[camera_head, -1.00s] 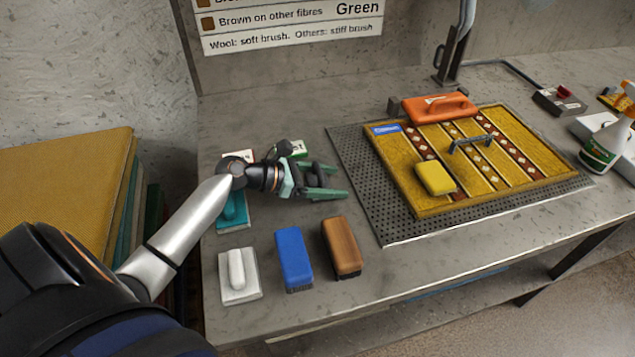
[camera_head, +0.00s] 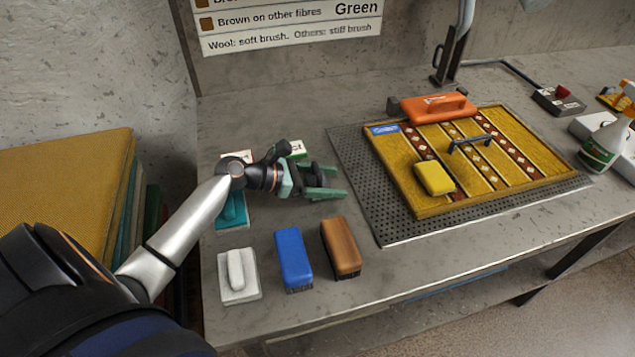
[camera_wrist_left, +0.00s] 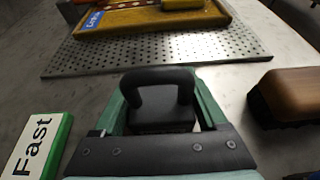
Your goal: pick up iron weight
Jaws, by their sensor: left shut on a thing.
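The iron weight (camera_wrist_left: 160,100), black with a loop handle, is between the green fingers of my left gripper (camera_head: 325,181). In the left wrist view, the fingers of my left gripper (camera_wrist_left: 160,112) lie on either side of it, and they are shut on it. In the head view the weight (camera_head: 316,178) shows as a small dark shape, partly hidden by the fingers. The gripper is low over the bare table, left of the perforated mat. I cannot tell whether the weight touches the table. My right gripper is not in view.
A brown brush (camera_head: 342,247), a blue brush (camera_head: 293,259) and a white scrubber (camera_head: 238,274) lie in front. A teal-handled tool (camera_head: 232,211) is partly under my arm. The perforated mat (camera_head: 366,196) carries a framed yellow rug (camera_head: 520,165) with a yellow sponge (camera_head: 434,178).

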